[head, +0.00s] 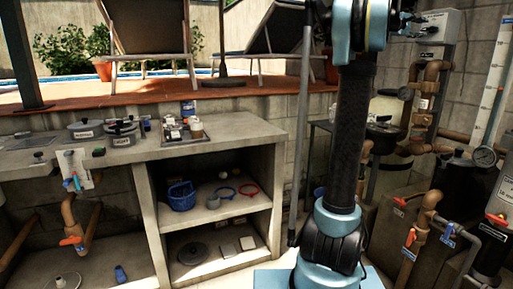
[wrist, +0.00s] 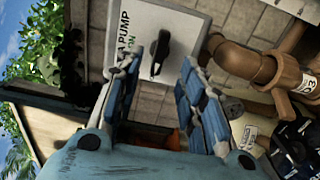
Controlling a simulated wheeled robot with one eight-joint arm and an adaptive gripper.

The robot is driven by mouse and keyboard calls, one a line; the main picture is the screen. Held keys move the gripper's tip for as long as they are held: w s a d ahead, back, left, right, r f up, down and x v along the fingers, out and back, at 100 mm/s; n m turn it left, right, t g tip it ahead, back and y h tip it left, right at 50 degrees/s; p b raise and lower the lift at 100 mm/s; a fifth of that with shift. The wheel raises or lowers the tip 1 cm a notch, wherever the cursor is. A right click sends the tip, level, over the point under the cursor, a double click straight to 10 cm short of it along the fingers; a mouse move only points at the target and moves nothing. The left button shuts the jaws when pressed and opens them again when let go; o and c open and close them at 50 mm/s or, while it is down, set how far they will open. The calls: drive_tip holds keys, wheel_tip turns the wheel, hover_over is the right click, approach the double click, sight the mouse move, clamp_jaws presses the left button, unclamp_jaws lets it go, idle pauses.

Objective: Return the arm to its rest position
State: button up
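My gripper (wrist: 158,70) shows in the wrist view with its two blue-padded fingers spread apart and nothing between them. Beyond the fingertips is the grey pump box (wrist: 185,25), marked PUMP and ON, with a black switch lever (wrist: 160,52). The gap between fingertips and lever is hard to judge, but the fingers do not look closed on it. In the head view my arm (head: 352,120) stands upright right of centre, and its top runs out of the picture. The pump box (head: 440,25) is on the wall to its right.
Brown pipes (head: 430,85) and a black tank with a gauge (head: 484,157) crowd the right. A concrete counter (head: 230,130) at left carries pots and a tray. Its shelves hold a blue basket (head: 181,195) and rings. A grey pole (head: 300,130) stands close left of my arm.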

drive_tip(key=shift+s+a, duration=0.3)
drive_tip(key=shift+a, duration=0.25)
drive_tip(key=s+a+f+m+g+y, duration=0.1)
drive_tip(key=s+a+f+y, duration=0.4)
drive_tip(key=s+a+f, duration=0.8)
drive_tip(key=s+a+f+m+g+y, duration=0.2)
drive_tip(key=s+a+f+y, duration=0.4)
drive_tip(key=s+a+f, duration=0.8)
drive_tip(key=s+a+f+m+g+y, duration=0.1)
drive_tip(key=s+a+f+y, duration=0.4)
drive_tip(key=s+a+f, duration=0.9)
drive_tip(key=a+f, duration=0.4)
drive_tip(key=f, duration=0.6)
drive_tip(key=a+f, duration=0.4)
drive_tip(key=f, duration=0.7)
drive_tip(key=shift+a+f+m+g+y, duration=0.2)
drive_tip(key=shift+f+m+g+y, duration=0.1)
drive_tip(key=shift+g, duration=0.1)
drive_tip(key=shift+w, duration=0.15)
drive_tip(key=shift+w+f, duration=0.2)
drive_tip(key=shift+w, duration=0.15)
